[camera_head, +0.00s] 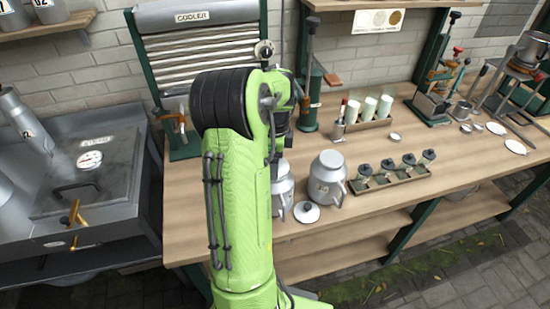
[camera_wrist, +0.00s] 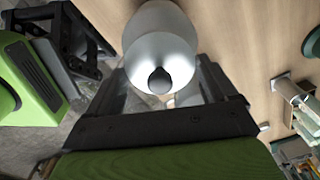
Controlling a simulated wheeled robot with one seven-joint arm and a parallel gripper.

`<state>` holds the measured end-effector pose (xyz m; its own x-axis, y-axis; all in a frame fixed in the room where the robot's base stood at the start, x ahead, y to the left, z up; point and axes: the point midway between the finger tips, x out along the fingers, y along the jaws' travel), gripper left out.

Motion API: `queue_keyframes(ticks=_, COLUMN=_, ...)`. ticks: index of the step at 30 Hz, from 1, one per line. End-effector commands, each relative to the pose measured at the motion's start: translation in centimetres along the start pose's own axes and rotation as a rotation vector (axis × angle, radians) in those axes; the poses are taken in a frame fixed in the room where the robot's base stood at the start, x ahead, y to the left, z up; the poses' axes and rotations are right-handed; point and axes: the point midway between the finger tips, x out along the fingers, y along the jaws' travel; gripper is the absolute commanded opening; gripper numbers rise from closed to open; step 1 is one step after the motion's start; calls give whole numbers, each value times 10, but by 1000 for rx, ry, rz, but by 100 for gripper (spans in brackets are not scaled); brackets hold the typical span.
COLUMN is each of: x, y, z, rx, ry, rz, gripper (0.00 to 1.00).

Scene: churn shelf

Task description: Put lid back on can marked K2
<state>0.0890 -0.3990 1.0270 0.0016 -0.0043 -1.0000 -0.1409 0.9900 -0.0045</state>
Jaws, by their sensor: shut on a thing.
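In the wrist view my gripper (camera_wrist: 160,98) is shut on a pale round lid (camera_wrist: 140,70) with a black knob. A pale metal can (camera_wrist: 160,15) shows just beyond it; whether the lid touches the can, I cannot tell. In the head view my arm hides the gripper and partly covers one metal can (camera_head: 284,188). A second metal can (camera_head: 328,172) stands upright to its right, with a small dark mark too blurred to read surely. Another lid with a dark knob (camera_head: 306,212) lies on the bench in front, between the cans.
Right of the cans, a tray (camera_head: 392,185) holds several black-knobbed items. Behind stand a green press (camera_head: 309,100) and a rack of pale cups (camera_head: 370,120). A cooler (camera_head: 205,50) stands behind my arm, a metal vat (camera_head: 90,180) at left. The bench front edge is near the loose lid.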

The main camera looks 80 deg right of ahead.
Motion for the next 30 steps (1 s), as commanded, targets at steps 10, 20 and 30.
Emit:
queue_keyframes(ticks=10, x=0, y=0, z=0, rx=0, ry=0, rz=1, gripper=56)
queue_keyframes(ticks=20, x=0, y=0, z=0, rx=0, ry=0, rz=1, gripper=100)
queue_keyframes(ticks=30, x=-14, y=0, z=0, rx=1, ry=1, rz=1, gripper=100)
